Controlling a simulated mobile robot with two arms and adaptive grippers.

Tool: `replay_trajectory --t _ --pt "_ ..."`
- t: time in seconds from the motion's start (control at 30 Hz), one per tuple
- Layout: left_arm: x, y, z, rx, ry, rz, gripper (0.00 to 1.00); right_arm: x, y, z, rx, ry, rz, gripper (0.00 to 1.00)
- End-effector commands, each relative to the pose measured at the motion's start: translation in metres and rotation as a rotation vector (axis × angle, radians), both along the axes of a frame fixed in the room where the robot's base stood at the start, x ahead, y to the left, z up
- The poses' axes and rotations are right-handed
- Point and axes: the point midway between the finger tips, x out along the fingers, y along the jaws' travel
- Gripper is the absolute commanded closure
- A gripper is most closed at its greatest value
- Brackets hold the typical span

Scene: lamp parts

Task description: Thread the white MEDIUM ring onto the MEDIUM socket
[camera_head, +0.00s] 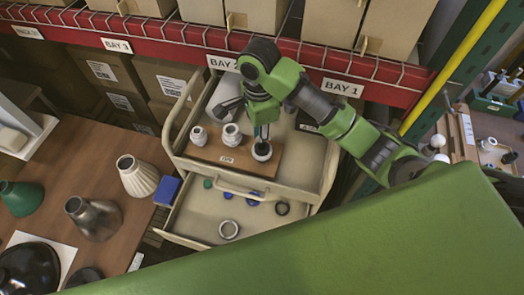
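A brown wooden board (215,152) with a small label lies in the upper tray of a beige cart. I cannot read which is the medium one. My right gripper (263,136) points down directly over the right socket, close to or touching it. Its fingers are too small to tell whether they are shut or hold a ring. A white ring (220,229) lies flat in the lower drawer. My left gripper is not in view.
The open lower drawer (190,222) also holds a green ring (208,183), blue rings (254,203) and a black ring (282,208). A brown table (110,165) with lamp shades stands at left. Shelves with boxes are behind. A grey object (226,106) lies behind the board.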

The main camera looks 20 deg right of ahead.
Motion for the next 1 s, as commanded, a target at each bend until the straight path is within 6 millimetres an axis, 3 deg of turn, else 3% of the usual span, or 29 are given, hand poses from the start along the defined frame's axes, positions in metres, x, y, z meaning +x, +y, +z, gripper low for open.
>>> replay_trajectory --t 0.13,0.43,0.73,1.0 --pt "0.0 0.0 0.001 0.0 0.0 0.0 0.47 -0.001 0.003 0.0 0.002 0.002 0.089 0.83" --pt "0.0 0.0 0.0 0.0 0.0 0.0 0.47 -0.003 0.013 0.0 0.001 0.002 0.498 0.83" --pt "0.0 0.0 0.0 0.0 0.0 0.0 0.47 -0.005 0.017 0.0 0.001 0.003 0.686 0.83" --pt "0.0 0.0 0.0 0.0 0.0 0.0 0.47 -0.013 0.024 0.0 0.001 0.003 1.074 0.83"
